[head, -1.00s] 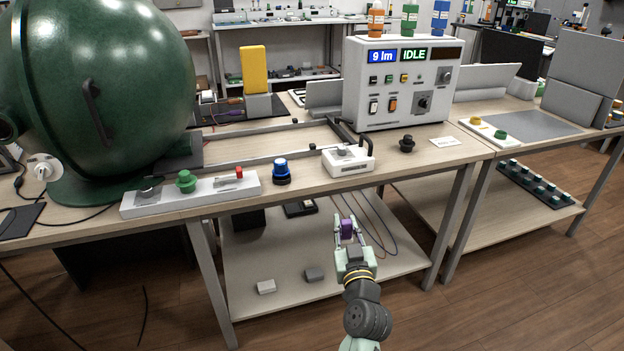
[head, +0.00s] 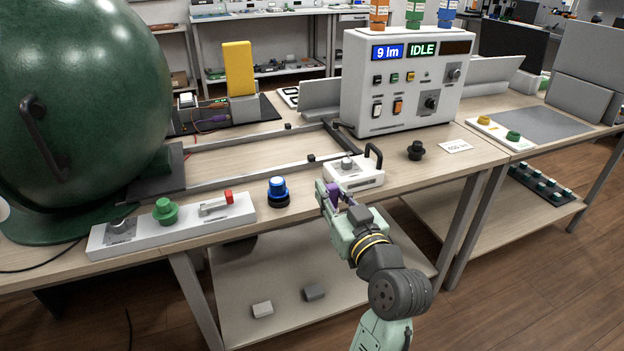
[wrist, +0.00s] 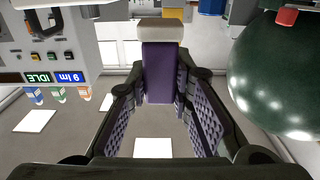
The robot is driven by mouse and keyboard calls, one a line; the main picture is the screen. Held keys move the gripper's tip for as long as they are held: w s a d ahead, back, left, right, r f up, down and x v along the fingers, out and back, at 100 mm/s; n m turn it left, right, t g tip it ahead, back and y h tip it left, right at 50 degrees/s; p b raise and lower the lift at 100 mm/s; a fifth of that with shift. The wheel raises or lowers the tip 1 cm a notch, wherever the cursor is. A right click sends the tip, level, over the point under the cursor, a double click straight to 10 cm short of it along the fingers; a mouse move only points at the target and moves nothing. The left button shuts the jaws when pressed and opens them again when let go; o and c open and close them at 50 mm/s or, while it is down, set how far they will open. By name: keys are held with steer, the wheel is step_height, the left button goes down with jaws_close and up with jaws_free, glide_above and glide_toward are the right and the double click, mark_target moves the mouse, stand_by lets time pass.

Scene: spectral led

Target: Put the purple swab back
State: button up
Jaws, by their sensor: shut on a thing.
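The purple swab (wrist: 163,72) is a flat purple block with a pale grey end. My gripper (wrist: 163,90) is shut on it, with a finger on each side, and the pale end points away from the wrist. In the head view my gripper (head: 331,193) is at the front edge of the bench, just in front of the white box with a black handle (head: 353,173). Only a small part of the swab (head: 336,197) shows there, between the fingers. Whether it touches the box or bench cannot be told.
A blue-topped button (head: 278,191) stands left of my gripper, beside a white strip with green and red knobs (head: 180,222). A large green sphere (head: 85,110) fills the left. A control panel reading IDLE (head: 405,85) stands behind. A black knob (head: 416,151) is on the right.

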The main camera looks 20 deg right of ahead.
steer(key=w, duration=0.4)
steer(key=w+p, duration=0.1)
steer(key=w, duration=0.2)
steer(key=w+f+p, duration=0.1)
steer(key=w, duration=0.3)
steer(key=shift+w+d, duration=0.3)
steer(key=shift+w+f, duration=0.1)
steer(key=shift+w, duration=0.05)
steer(key=shift+f+p, duration=0.6)
steer(key=shift+f, duration=1.1)
steer(key=shift+f, duration=0.2)
steer(key=o, duration=0.9)
steer(key=shift+r, duration=0.1)
